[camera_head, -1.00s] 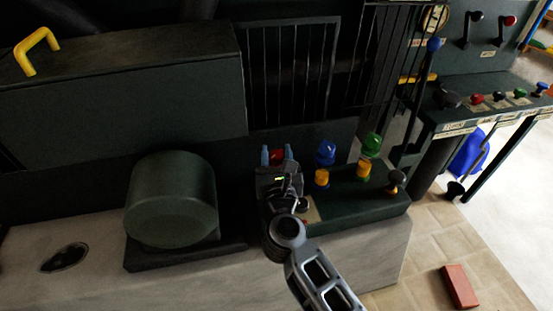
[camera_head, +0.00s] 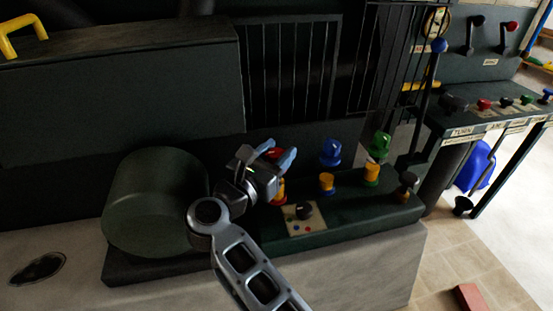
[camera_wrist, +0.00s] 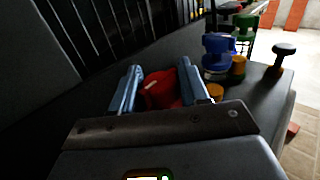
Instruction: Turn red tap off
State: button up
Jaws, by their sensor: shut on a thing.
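The red tap (camera_wrist: 163,88) stands between the two light-blue fingers of my gripper (camera_wrist: 159,68) in the wrist view, and the gripper is shut on it. In the head view my gripper (camera_head: 279,152) reaches over the dark green bench from the left. Only a little red shows between its fingertips there, and most of the tap is hidden. A yellow piece with a red base (camera_head: 281,187) shows just below the fingers. I cannot read the tap's turn position.
A blue tap (camera_head: 330,151) and a green tap (camera_head: 380,144) stand to the right, with yellow pieces below them. A black knob (camera_head: 407,183) is at the bench's right end. A beige plate (camera_head: 307,221) is in front. A green drum (camera_head: 153,205) stands left.

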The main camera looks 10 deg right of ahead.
jog(key=shift+f, duration=0.1)
dwell(0.3)
jog(key=o, duration=0.9)
jog(key=shift+a, duration=0.1)
jog(key=b+v, duration=0.1)
jog(key=v, duration=0.6)
jog(key=shift+s+a, duration=0.25)
